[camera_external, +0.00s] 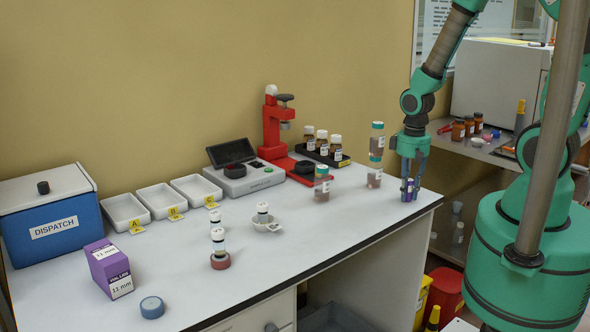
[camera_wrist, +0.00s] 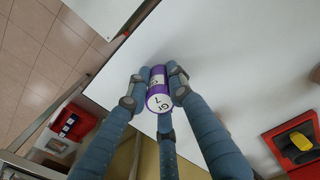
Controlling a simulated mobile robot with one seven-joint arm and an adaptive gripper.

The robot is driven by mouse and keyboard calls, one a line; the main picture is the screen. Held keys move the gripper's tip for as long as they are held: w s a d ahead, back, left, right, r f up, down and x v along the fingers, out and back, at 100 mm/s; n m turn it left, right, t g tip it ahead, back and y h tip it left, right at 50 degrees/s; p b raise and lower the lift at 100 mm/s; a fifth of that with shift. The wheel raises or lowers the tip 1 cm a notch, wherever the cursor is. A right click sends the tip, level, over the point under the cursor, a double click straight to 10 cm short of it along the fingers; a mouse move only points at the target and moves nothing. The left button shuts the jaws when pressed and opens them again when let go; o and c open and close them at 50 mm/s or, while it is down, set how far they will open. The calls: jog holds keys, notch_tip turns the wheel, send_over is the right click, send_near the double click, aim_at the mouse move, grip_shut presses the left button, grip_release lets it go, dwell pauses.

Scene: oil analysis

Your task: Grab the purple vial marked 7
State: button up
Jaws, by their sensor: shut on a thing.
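In the external view my gripper (camera_external: 409,190) points down at the right end of the white bench, and a little of the purple vial (camera_external: 407,184) shows between the fingers. The fingers hide most of the vial there. I cannot tell whether its lower end touches the bench top.
Jars with teal lids, some stacked (camera_external: 376,150), stand just left of my gripper. A black rack of brown bottles (camera_external: 322,157) and a red press (camera_external: 274,130) are behind. The bench's right edge (camera_external: 425,208) is close.

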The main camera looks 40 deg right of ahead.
aim_at(412, 181)
jog(key=shift+r, duration=0.1)
jog(key=shift+r, duration=0.5)
jog(key=shift+s+r+p, duration=0.25)
jog(key=shift+r+p, duration=0.1)
jog(key=shift+r, duration=0.3)
jog(key=shift+s+r+p, duration=0.2)
jog(key=shift+r+p, duration=0.1)
jog(key=shift+r, duration=0.3)
jog(key=s+r+p, duration=0.1)
jog(key=s+p, duration=0.1)
jog(key=s, duration=1.3)
jog(key=shift+d, duration=0.4)
